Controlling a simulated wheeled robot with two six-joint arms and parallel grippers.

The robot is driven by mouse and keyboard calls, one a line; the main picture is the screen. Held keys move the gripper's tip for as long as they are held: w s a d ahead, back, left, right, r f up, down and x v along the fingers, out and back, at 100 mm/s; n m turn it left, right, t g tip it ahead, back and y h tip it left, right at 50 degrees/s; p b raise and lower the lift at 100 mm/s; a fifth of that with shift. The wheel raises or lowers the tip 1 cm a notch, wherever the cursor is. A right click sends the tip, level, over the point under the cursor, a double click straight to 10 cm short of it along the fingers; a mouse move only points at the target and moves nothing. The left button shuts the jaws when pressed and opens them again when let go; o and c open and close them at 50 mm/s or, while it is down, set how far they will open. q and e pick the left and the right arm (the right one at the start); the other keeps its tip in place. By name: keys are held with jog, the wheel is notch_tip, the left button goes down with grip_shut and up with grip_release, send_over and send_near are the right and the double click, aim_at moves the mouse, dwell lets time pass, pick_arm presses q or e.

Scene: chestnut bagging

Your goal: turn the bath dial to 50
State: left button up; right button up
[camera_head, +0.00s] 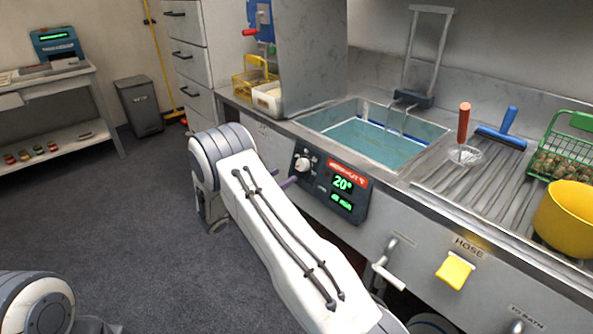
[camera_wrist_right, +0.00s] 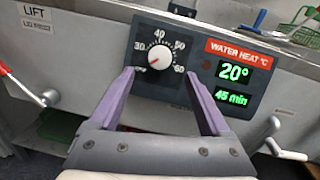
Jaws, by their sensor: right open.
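The bath dial (camera_wrist_right: 160,54) is a round white knob on a dark control panel (camera_wrist_right: 197,92). Its red mark points to the lower left; the scale shows 40, 50 and 60, with the lower-left figures partly hidden by a finger. The green display (camera_wrist_right: 234,72) reads 20°, with 45 min below. The dial (camera_head: 302,164) also shows in the head view. My right gripper (camera_wrist_right: 157,78) is open, its purple fingers pointing at the panel, one on each side just below the knob. In the head view my right arm hides most of this gripper. My left gripper is out of view.
The water bath (camera_head: 365,138) lies above the panel. A white handle (camera_head: 388,272) and a yellow hose knob (camera_head: 455,271) stick out on the right. A red lever (camera_wrist_right: 20,85) is left of the panel. A yellow pot (camera_head: 566,218) stands at far right.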

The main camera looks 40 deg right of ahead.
aim_at(300, 166)
jog(key=d, duration=0.4)
jog(key=w+d, duration=0.1)
jog(key=d, duration=0.2)
grip_shut()
